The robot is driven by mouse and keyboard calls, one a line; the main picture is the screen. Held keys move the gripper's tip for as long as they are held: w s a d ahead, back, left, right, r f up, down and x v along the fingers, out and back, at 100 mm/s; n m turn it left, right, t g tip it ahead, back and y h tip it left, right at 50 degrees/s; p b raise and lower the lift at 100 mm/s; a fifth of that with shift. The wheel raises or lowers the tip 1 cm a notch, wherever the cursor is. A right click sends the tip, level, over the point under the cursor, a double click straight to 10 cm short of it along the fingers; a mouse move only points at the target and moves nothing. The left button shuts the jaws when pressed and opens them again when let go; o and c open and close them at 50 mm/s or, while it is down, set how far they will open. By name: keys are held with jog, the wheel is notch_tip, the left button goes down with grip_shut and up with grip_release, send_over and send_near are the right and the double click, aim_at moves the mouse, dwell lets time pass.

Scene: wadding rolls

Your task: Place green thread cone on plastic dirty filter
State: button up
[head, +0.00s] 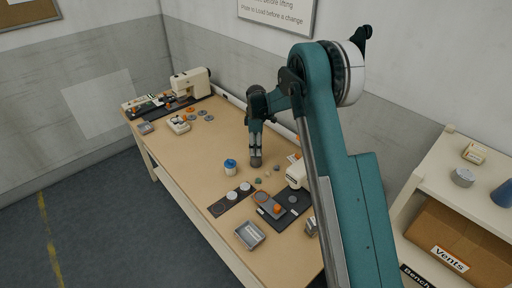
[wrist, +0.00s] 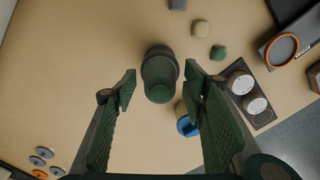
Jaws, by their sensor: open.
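A dark green, cone-like piece with a darker wide end, which looks like the green thread cone (wrist: 158,78), is between my open fingers in the wrist view. In the head view my gripper (head: 256,153) points down over the table, and the dark piece (head: 255,162) shows at its fingertips. In the wrist view my gripper (wrist: 160,92) has a finger on each side of the cone, with gaps visible. A round grey piece with an orange rim, probably the plastic dirty filter (head: 262,197), lies on a dark mat to the front; it also shows in the wrist view (wrist: 282,48).
A blue-topped container (head: 230,166) stands close left of my gripper. A dark strip (head: 220,206) holds two white-topped cylinders. A grey tray (head: 249,235) is near the front edge. A white machine (head: 297,174) stands to the right. Small blocks (wrist: 200,28) lie near the cone.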

jog(key=shift+r, duration=0.1)
notch_tip(320, 180, up, 12)
dwell(0.9)
dwell(0.5)
jog(key=shift+r, duration=0.15)
jog(key=s+d+r+m+t, duration=0.2)
jog(key=s+d+r+m, duration=0.2)
jog(key=s+d+r, duration=0.65)
jog(key=s+d+r+m+t, duration=0.1)
jog(key=s+d+r+m, duration=0.5)
jog(key=s+r, duration=0.65)
jog(key=s+d+f+m+t, duration=0.1)
jog(key=s+d+m, duration=0.1)
jog(key=s, duration=0.8)
jog(key=s+d+f+m+t, duration=0.1)
jog(key=s+d, duration=0.4)
jog(key=s, duration=0.6)
jog(key=s+d+f+m+t, duration=0.2)
jog(key=s+d+f+m, duration=0.1)
jog(key=s, duration=0.7)
jog(key=shift+s+d+m, duration=0.25)
jog(key=shift+d+m, duration=0.3)
jog(key=shift+m, duration=0.45)
